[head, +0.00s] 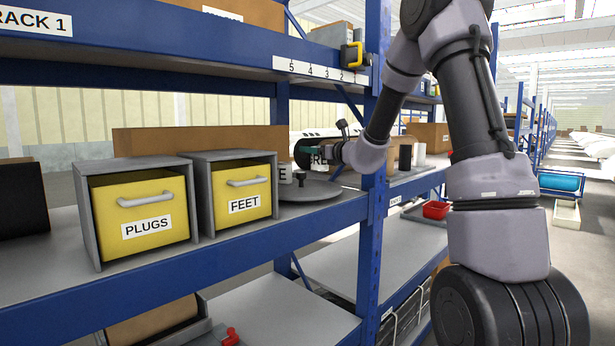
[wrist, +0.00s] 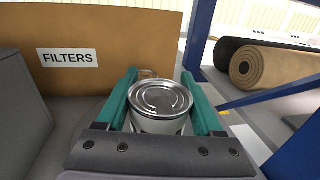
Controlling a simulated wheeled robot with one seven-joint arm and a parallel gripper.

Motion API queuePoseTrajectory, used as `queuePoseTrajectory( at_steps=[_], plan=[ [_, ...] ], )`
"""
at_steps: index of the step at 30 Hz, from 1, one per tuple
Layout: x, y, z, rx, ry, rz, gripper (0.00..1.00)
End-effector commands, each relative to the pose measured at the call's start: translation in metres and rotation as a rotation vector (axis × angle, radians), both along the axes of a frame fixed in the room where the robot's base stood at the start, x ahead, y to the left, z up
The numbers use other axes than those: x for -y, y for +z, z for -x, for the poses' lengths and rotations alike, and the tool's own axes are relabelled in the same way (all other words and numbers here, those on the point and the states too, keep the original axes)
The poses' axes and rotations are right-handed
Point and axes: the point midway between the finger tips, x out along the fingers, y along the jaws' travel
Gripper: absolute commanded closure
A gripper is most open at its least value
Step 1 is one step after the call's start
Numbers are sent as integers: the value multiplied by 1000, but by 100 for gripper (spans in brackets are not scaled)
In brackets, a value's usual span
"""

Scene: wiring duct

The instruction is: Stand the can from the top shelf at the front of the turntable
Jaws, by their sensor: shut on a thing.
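In the wrist view a silver-lidded can (wrist: 160,98) stands between the two teal fingers of my gripper (wrist: 160,86), which is shut on it. The turntable (head: 318,193) is a grey disc with a black knob, just right of the FEET bin and below my gripper. A white item marked E (head: 285,173) shows at its back left. I cannot tell whether the can touches anything below.
The yellow PLUGS (head: 145,209) and FEET (head: 243,192) bins stand left of the turntable. A brown FILTERS box (wrist: 100,50) is behind the can. The blue upright (head: 371,230) is close to my arm. Rolls (wrist: 270,72) lie at the back right.

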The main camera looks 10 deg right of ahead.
Motion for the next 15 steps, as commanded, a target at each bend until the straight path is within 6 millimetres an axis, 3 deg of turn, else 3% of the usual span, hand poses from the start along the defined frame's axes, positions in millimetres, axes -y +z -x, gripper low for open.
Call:
queuePoseTrajectory(
  at_steps=[3,8,15],
  plan=[
    [0,-20,0,-2,-1,-1,100],
    [0,-31,0,1,-1,0,100],
    [0,-62,0,0,-1,-1,100]
  ],
)
